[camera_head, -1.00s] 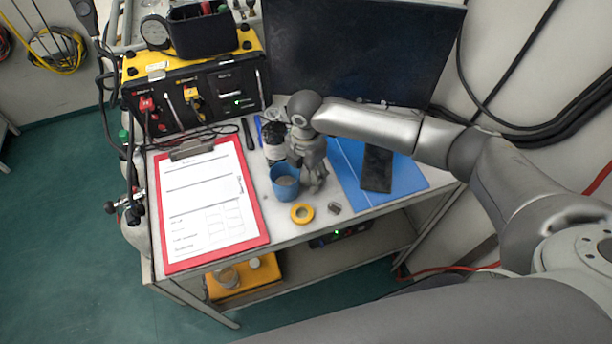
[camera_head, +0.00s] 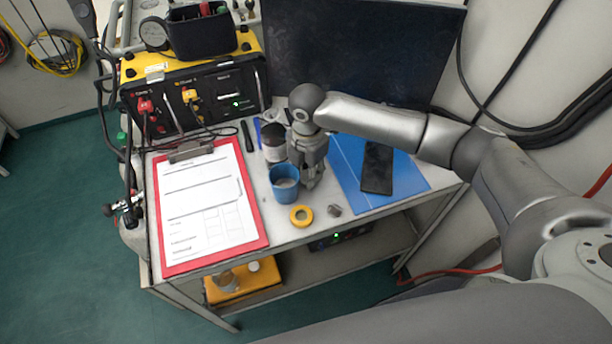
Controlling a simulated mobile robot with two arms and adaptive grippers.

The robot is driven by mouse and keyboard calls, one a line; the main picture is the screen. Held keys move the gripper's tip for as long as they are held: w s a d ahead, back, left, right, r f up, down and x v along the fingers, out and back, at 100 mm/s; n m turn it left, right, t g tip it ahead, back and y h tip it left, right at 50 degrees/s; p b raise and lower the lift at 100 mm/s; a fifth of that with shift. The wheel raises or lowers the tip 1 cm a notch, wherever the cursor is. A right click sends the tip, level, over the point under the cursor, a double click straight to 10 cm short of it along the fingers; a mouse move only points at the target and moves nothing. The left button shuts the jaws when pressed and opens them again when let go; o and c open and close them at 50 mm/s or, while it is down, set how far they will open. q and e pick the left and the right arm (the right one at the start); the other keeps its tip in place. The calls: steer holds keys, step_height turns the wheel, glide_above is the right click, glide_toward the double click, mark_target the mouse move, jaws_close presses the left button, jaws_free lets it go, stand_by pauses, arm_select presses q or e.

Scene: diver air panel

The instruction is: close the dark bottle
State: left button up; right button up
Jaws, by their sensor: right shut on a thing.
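The dark bottle (camera_head: 274,153) stands on the table behind the blue cup, with a black upper part and a pale label. I cannot tell clearly whether its mouth is covered. My right gripper (camera_head: 313,182) points down just right of the blue cup (camera_head: 285,190) and to the right and front of the bottle, apart from the bottle. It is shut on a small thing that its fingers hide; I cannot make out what. My left gripper is not in view.
A yellow ring (camera_head: 301,215) and a small grey part (camera_head: 334,210) lie near the table's front edge. A red clipboard (camera_head: 258,225) lies left. A blue folder (camera_head: 348,172) with a black phone-like slab (camera_head: 377,168) lies right. The air panel (camera_head: 215,92) and a dark screen (camera_head: 360,50) stand behind.

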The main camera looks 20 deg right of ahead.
step_height(320, 180, up, 6)
steer(key=shift+d+f+b, duration=0.1)
steer(key=shift+f+b, duration=0.05)
steer(key=shift+b, duration=0.6)
steer(key=d+b, duration=0.1)
steer(key=d, duration=0.5)
steer(key=d+b, duration=0.2)
steer(key=d, duration=0.4)
steer(key=d+b, duration=0.1)
steer(key=d, duration=0.5)
steer(key=shift+w+f, duration=0.1)
steer(key=shift+w, duration=0.25)
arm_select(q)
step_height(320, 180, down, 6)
arm_select(e)
steer(key=shift+d, duration=0.7)
steer(key=shift+a, duration=0.1)
